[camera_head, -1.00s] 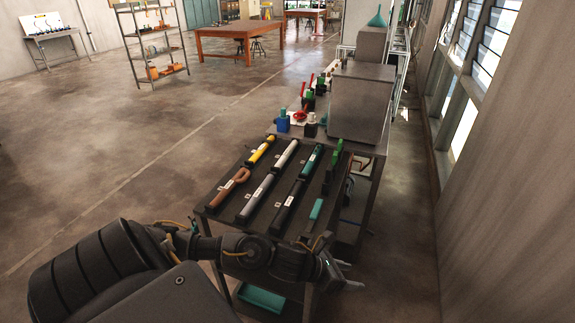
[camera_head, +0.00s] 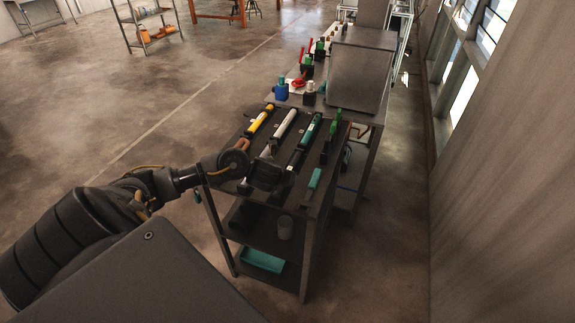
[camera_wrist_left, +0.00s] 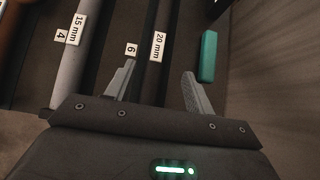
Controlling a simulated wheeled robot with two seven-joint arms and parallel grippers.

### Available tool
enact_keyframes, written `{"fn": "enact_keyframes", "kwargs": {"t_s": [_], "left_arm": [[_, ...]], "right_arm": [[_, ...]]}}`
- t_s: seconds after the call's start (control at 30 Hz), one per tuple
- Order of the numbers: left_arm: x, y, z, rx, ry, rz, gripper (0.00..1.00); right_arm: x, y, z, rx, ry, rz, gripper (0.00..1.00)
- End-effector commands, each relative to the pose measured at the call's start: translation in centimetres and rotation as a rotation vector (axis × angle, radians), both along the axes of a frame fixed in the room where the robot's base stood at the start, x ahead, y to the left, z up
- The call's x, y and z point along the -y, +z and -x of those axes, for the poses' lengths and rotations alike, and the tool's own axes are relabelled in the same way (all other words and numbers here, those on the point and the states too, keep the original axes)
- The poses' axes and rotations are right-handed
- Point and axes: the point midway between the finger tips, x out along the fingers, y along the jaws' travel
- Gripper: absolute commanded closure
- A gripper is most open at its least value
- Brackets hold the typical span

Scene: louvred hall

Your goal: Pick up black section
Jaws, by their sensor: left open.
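The black section (camera_wrist_left: 163,15) is a long dark bar with a "20 mm" label. In the left wrist view it runs lengthwise between the two grey fingers of my left gripper (camera_wrist_left: 158,70), which are apart and not closed on it. In the head view my left gripper (camera_head: 281,160) is over the near middle of the rack (camera_head: 322,197) and hides most of the black section. A tag "6" lies beside the section in the wrist view. How far the fingertips are above the rack I cannot tell. My right gripper is not in view.
A grey section (camera_wrist_left: 80,55) tagged 4, "15 mm", lies left of the black one. A teal block (camera_wrist_left: 208,57) lies to the right. Yellow (camera_head: 259,122), white (camera_head: 284,126) and teal (camera_head: 311,130) sections lie farther back. A large grey box (camera_head: 360,75) stands behind the rack.

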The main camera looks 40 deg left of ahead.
Motion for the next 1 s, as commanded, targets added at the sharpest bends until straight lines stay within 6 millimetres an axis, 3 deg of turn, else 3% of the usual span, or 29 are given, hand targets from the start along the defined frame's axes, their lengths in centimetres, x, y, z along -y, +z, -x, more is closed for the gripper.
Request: {"fn": "enact_keyframes", "kwargs": {"t_s": [0.37,0.7,1.0], "left_arm": [[-0.7,-1.5,-1.4,0.0,0.001,0.0,0.46],[-2.1,-4.4,-4.3,0.001,0.001,0.0,0.46],[-2.2,-4.6,-4.5,0.002,0.0,-0.001,0.49]], "right_arm": [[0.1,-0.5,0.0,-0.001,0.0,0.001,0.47],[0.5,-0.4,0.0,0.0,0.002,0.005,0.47],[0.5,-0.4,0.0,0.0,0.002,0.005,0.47]]}}
